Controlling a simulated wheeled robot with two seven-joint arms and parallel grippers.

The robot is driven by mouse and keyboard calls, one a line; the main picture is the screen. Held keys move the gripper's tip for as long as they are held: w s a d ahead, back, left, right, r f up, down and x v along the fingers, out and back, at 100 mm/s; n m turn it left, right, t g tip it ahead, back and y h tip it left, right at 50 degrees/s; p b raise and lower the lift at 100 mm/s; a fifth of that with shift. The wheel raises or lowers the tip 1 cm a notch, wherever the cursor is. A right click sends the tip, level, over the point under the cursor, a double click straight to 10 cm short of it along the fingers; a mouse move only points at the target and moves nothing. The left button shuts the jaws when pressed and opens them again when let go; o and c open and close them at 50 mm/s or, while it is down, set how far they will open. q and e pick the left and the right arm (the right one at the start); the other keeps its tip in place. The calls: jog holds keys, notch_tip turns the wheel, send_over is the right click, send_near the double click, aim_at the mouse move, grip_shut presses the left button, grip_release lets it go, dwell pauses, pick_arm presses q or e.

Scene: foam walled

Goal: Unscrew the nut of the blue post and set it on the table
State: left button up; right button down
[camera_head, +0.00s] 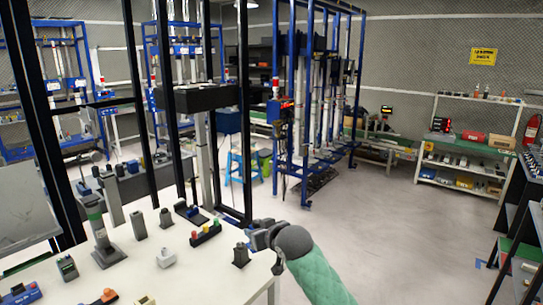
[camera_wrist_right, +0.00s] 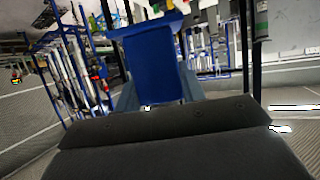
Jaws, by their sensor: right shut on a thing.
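My right gripper (camera_head: 259,236) reaches in over the right end of the white table, close to a short dark post (camera_head: 241,256). In the right wrist view a blue block-like piece (camera_wrist_right: 155,65) sits between the jaws, and the gripper is shut on it. I cannot tell whether this piece is the nut or part of the blue post. In the head view the held piece is hidden or too small to make out. No separate nut can be picked out on the table. My left gripper is not in view.
The white table (camera_head: 200,270) holds a tray with coloured pieces (camera_head: 206,234), a dark holder (camera_head: 190,213), grey posts (camera_head: 138,225) and a tall green-banded post (camera_head: 99,236). Black frame uprights stand at the table's back edge. The floor to the right is clear.

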jog(key=s+d+m+t+h, duration=0.1)
jog(key=s+d+m+h, duration=0.2)
jog(key=d, duration=0.6)
jog(key=s+d+m+t+h, duration=0.1)
jog(key=s+d+m+h, duration=0.2)
jog(key=d, duration=0.6)
jog(key=s+d+f, duration=0.3)
jog(key=s+f, duration=0.3)
jog(key=f, duration=0.2)
jog(key=s+d+f+h, duration=0.1)
jog(key=s+d+f, duration=0.2)
jog(key=f, duration=0.6)
jog(key=s, duration=0.2)
jog(key=shift+s+d, duration=0.4)
